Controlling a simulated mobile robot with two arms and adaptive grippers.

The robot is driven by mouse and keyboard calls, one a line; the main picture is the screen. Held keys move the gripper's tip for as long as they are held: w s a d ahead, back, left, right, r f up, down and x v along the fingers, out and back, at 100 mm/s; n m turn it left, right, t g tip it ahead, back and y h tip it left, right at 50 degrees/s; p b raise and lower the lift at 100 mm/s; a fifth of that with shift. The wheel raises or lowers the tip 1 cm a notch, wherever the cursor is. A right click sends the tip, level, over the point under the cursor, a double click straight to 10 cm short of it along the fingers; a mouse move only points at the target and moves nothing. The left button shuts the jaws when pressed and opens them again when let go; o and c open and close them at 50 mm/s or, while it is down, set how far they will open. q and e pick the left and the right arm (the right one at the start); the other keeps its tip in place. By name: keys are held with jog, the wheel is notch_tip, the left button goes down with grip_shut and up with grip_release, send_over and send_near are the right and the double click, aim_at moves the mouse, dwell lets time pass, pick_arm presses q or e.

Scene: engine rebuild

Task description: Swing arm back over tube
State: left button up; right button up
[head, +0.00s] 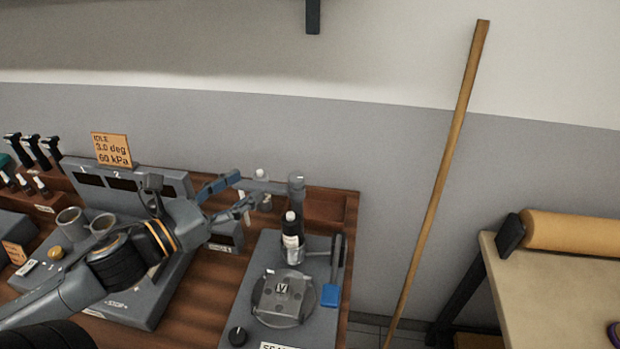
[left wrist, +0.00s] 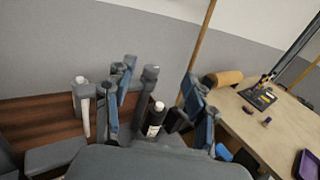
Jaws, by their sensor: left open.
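A grey post (head: 297,188) stands at the back of the grey bench device. A grey swing arm (head: 270,186) reaches left from its top, away from the dark tube with a white label (head: 292,240). The tube stands upright in front of the post. My left gripper (head: 242,189) is open, its blue-padded fingers close to the swing arm's outer end; contact cannot be told. In the left wrist view the post (left wrist: 147,95) and tube (left wrist: 155,121) show between the spread fingers (left wrist: 161,72), which partly hide the arm. My right gripper is out of view.
The device has a round plate (head: 283,297), a black knob (head: 238,336) and a blue-ended lever (head: 330,295). A display unit with an orange sign (head: 112,150) stands left. A wooden pole (head: 440,180) leans on the wall; a table with a roll (head: 570,232) is right.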

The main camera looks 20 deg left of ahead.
pick_arm(q)
notch_tip(320, 180, down, 4)
jog(key=r+b, duration=0.1)
jog(key=b, duration=0.4)
send_near(289, 181)
jog(key=shift+x, duration=1.7)
jog(key=p+x, duration=0.2)
jog(key=x, duration=0.4)
jog(key=shift+w+d+r, duration=0.15)
jog(key=shift+p+x, duration=0.3)
jog(key=shift+x, duration=0.7)
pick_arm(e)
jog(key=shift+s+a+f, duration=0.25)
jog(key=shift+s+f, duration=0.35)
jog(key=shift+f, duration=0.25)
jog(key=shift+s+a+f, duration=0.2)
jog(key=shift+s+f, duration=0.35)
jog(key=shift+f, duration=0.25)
pick_arm(q)
grip_shut()
